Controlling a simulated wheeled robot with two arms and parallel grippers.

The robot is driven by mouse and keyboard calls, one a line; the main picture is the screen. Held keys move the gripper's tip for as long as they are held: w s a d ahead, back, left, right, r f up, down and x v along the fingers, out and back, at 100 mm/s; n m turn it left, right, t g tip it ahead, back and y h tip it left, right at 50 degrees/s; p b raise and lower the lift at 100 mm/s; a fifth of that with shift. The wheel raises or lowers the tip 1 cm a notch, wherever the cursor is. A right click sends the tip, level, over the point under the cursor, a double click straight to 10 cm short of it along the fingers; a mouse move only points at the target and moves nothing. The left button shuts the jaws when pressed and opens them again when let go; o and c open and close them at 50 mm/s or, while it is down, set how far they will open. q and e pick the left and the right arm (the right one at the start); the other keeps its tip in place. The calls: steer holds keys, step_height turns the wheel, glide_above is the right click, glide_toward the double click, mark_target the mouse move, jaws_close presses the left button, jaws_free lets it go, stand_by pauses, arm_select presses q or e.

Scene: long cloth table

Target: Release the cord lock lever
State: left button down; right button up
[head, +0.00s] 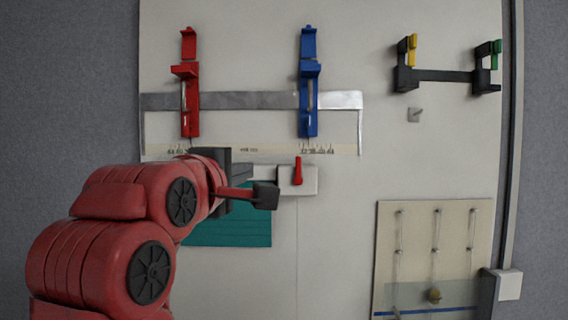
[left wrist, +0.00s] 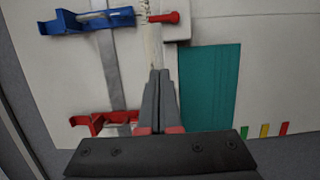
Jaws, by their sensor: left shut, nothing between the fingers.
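The red lever (head: 297,172) stands on a small white block (head: 312,182) at the middle of the pale board, its tip pointing up. In the left wrist view the lever (left wrist: 163,18) shows near the top, just beyond and right of the fingertips. A thin line runs down the board below the block. My left gripper (head: 266,195) is shut and empty, to the left of the lever and slightly lower, apart from it in the picture. Its closed fingers show in the left wrist view (left wrist: 160,75). My right gripper is not in view.
A red clamp (head: 190,100) and a blue clamp (head: 309,100) sit on a grey bar (head: 245,101) above. A teal sheet (head: 230,232) lies behind my arm. A black bracket (head: 445,76) and a peg panel (head: 465,225) are on the right. Below the lever is bare board.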

mark_target(298, 170)
arm_select(q)
steer(key=shift+w+r, duration=0.1)
steer(key=shift+w, duration=0.1)
steer(key=w+d+p, duration=0.1)
steer(key=w+d, duration=0.1)
steer(key=w, duration=0.1)
steer(key=w+d+p, duration=0.2)
steer(key=w, duration=0.1)
steer(key=w+d+p, duration=0.2)
steer(key=w, duration=0.1)
steer(key=shift+w+d, duration=0.15)
steer(key=shift+d, duration=0.1)
steer(key=shift+a, duration=0.15)
steer(key=shift+w, duration=0.1)
stand_by(0.3)
